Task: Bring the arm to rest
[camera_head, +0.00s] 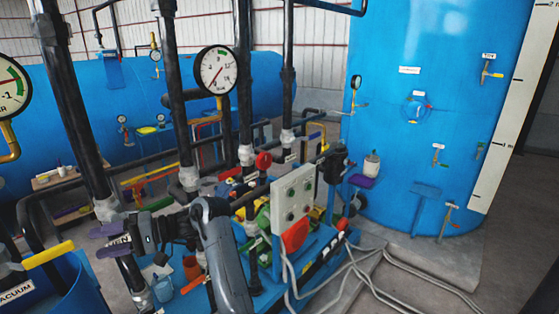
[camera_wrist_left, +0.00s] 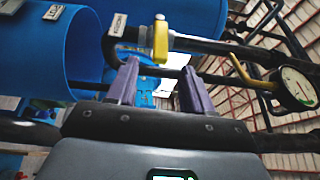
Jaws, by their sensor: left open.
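My left arm (camera_head: 222,255) reaches in over the pipework at the lower middle of the head view. My left gripper (camera_head: 112,240) points to the left there, with purple fingers near a black vertical pipe. In the left wrist view my left gripper (camera_wrist_left: 160,90) has its two purple fingers well apart, with nothing held between them. A black pipe shows behind the gap. I cannot tell how far the fingers are from that pipe. My right gripper is not in view.
A yellow-handled valve (camera_head: 48,253) is left of the gripper; a yellow valve (camera_wrist_left: 160,40) also shows in the wrist view. A dial gauge (camera_head: 216,70) and black pipes stand close by. A grey control panel (camera_head: 293,199) is right of the arm. A large blue tank (camera_head: 430,110) stands behind.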

